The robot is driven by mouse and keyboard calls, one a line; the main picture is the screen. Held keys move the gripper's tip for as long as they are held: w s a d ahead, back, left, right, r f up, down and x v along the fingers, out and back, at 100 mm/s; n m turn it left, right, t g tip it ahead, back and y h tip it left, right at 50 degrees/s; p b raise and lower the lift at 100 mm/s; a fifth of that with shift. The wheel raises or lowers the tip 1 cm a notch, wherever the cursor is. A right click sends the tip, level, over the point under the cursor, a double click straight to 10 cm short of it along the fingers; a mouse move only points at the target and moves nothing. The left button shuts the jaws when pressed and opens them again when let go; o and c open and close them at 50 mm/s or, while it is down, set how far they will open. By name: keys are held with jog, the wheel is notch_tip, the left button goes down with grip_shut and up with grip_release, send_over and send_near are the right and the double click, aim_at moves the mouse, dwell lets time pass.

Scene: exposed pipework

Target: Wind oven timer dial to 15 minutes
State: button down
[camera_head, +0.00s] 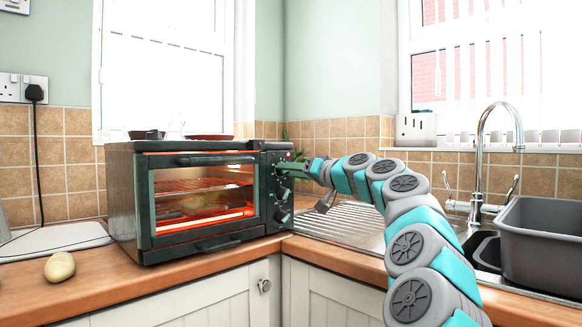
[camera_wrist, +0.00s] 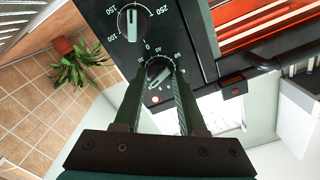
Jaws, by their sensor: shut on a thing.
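The black toaster oven (camera_head: 125,200) stands on the wooden counter, its inside glowing orange behind the closed glass door. Its control panel is on the right side of the front. My gripper (camera_head: 286,168) reaches in from the right to the top dial. In the wrist view my gripper (camera_wrist: 158,80) is shut on a dark round dial (camera_wrist: 157,68) with a light pointer and a ring of small numbers, mostly too small to read. Beside it is a dial marked up to 250 (camera_wrist: 130,22). Lower dials (camera_head: 282,194) show under my gripper in the head view.
A potato (camera_head: 60,267) lies on the counter at left, near a white board (camera_head: 60,238). A draining board (camera_head: 345,222), tap (camera_head: 480,150) and grey basin (camera_head: 545,240) are at right. A potted plant (camera_wrist: 75,62) stands beyond the oven.

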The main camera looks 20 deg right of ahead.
jog(key=shift+m, duration=0.6)
jog(key=shift+c, duration=2.4)
grip_release()
jog(key=shift+s, duration=0.1)
jog(key=b+v, duration=0.1)
jog(key=v, duration=0.6)
jog(key=shift+s, duration=0.3)
